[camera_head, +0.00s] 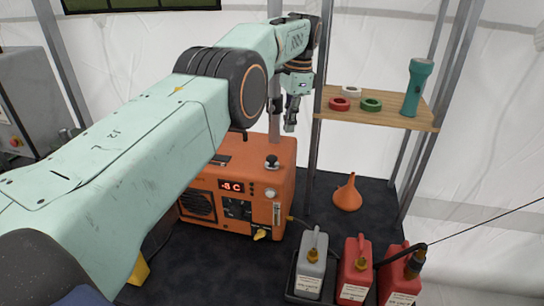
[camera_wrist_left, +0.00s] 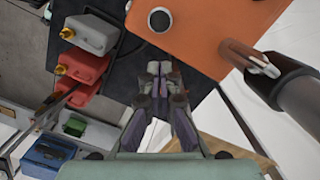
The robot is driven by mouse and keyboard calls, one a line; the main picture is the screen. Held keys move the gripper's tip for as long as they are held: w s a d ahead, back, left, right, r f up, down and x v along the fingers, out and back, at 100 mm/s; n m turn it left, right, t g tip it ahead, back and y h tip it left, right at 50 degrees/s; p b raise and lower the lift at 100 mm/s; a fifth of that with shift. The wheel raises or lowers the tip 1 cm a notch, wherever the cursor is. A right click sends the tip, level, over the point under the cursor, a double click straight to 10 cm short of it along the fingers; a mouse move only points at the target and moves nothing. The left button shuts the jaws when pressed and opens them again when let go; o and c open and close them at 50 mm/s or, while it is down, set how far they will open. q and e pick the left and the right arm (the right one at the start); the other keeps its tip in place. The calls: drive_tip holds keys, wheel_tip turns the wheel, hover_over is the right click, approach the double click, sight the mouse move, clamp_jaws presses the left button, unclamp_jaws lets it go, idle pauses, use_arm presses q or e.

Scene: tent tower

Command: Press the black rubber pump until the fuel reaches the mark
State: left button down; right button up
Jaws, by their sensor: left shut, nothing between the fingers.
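The orange heater (camera_head: 237,165) stands on the dark mat, with a red lit display (camera_head: 231,186) on its front. The black rubber pump (camera_head: 271,161) is a small dark knob on the heater's top, near its right end. My left gripper (camera_head: 290,127) points down, a little above and right of the pump. It is shut and empty, and in the left wrist view its fingertips (camera_wrist_left: 160,70) are apart from the pump. The fuel level and mark cannot be made out.
A grey can (camera_head: 312,262) and red cans (camera_head: 356,270) stand at the front right. An orange funnel (camera_head: 347,196) is on the mat. A wooden shelf (camera_head: 390,117) holds tape rolls (camera_head: 340,103) and a teal flashlight (camera_head: 414,88). Metal poles stand close to my left gripper.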

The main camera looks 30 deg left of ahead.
sight(273, 156)
idle(0.3)
use_arm(q)
drive_tip(key=shift+s+a+r, duration=0.15)
drive_tip(key=shift+s+a, duration=0.35)
drive_tip(key=shift+a, duration=0.05)
drive_tip(key=shift+s+a+r, duration=0.15)
drive_tip(key=shift+s+a, duration=0.35)
drive_tip(key=shift+a, duration=0.05)
drive_tip(key=shift+s, duration=0.1)
drive_tip(key=shift+s+f, duration=0.15)
drive_tip(key=shift+f, duration=0.3)
drive_tip(key=f, duration=0.5)
drive_tip(key=shift+a, duration=0.2)
drive_tip(key=shift+s+f, duration=0.2)
drive_tip(key=shift+f, duration=0.25)
